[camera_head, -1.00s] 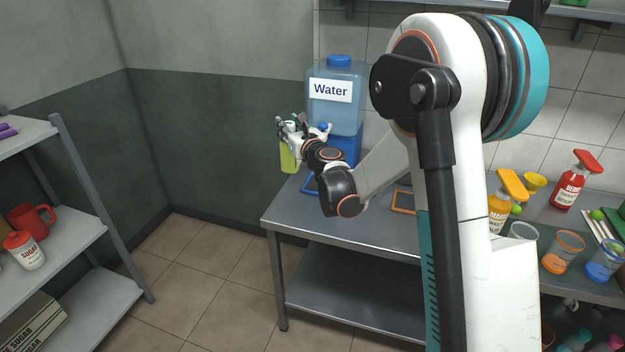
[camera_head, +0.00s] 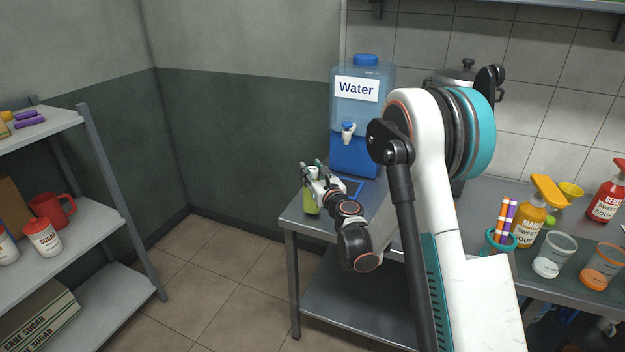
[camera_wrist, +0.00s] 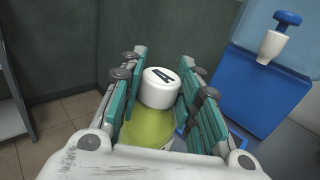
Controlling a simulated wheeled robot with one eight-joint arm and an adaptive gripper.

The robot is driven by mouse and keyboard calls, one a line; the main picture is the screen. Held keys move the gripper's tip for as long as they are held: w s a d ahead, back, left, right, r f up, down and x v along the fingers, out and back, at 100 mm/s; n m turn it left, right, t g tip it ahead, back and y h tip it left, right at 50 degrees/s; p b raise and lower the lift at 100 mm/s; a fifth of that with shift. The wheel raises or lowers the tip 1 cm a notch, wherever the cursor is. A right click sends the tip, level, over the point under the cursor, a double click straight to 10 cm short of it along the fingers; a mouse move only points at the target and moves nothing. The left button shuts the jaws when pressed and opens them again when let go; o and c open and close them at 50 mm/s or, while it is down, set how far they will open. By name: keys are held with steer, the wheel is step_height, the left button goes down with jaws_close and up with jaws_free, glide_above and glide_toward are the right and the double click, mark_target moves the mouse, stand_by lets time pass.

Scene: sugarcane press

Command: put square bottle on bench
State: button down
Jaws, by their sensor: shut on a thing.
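The bottle (camera_head: 311,200) is yellow-green and stands upright at the left end of the metal bench (camera_head: 304,222). In the wrist view the bottle (camera_wrist: 150,128) has a white cap marked "A" and sits between the teal finger pads. My gripper (camera_head: 313,178) is shut on the bottle; it also shows in the wrist view (camera_wrist: 158,95). The bottle is at the bench's left edge, in front of the water dispenser. Whether its base touches the bench top cannot be told.
A blue water dispenser (camera_head: 362,110) stands behind the gripper, with a blue frame (camera_head: 350,187) on the bench before it. Cups and sauce bottles (camera_head: 535,215) crowd the right. A shelf (camera_head: 75,245) with a red mug stands at left. The floor between is clear.

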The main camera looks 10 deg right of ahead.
steer(key=shift+f, duration=0.75)
steer(key=c, duration=1.2)
jaws_free()
